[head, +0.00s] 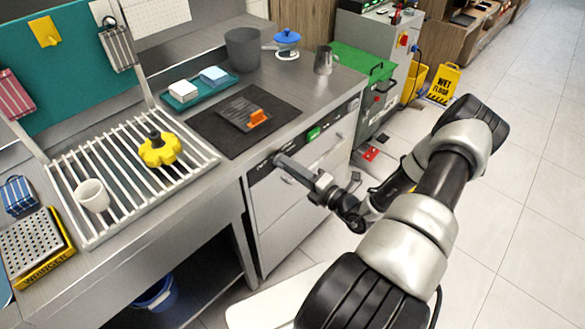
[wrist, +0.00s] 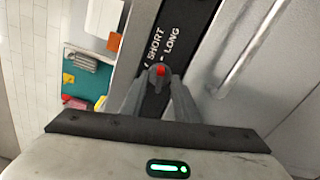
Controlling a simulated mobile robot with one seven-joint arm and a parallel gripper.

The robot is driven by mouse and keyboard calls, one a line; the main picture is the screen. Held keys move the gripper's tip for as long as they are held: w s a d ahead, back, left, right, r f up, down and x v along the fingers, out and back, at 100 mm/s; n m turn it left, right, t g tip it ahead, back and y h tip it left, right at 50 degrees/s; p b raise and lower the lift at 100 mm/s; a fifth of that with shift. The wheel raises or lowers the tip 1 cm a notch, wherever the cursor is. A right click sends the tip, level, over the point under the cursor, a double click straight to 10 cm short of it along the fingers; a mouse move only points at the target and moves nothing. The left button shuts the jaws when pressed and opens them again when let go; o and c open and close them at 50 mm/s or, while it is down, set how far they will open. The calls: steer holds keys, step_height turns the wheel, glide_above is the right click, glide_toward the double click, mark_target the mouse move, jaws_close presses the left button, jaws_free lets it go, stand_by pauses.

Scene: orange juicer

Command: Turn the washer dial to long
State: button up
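The washer (head: 290,195) is the grey front unit under the counter, with a dark control panel strip along its top. The washer dial (wrist: 160,70) is small and grey with a red mark, and sits on the dark panel beside the white words SHORT and LONG. My gripper (head: 282,160) reaches the left part of that panel. In the wrist view its two fingertips (wrist: 159,78) lie on either side of the dial and appear to touch it. The fingers hide most of the dial, and I cannot tell exactly which word its mark points at.
A green display (head: 313,133) and a handle (head: 325,150) are on the washer front. Above is the counter with a black mat (head: 215,135), an orange item (head: 258,117) and a rack (head: 110,160). Floor to the right is mostly clear, with a wet-floor sign (head: 443,83).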

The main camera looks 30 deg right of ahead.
steer(key=shift+s, duration=0.1)
steer(key=v, duration=1.7)
steer(key=shift+r, duration=0.15)
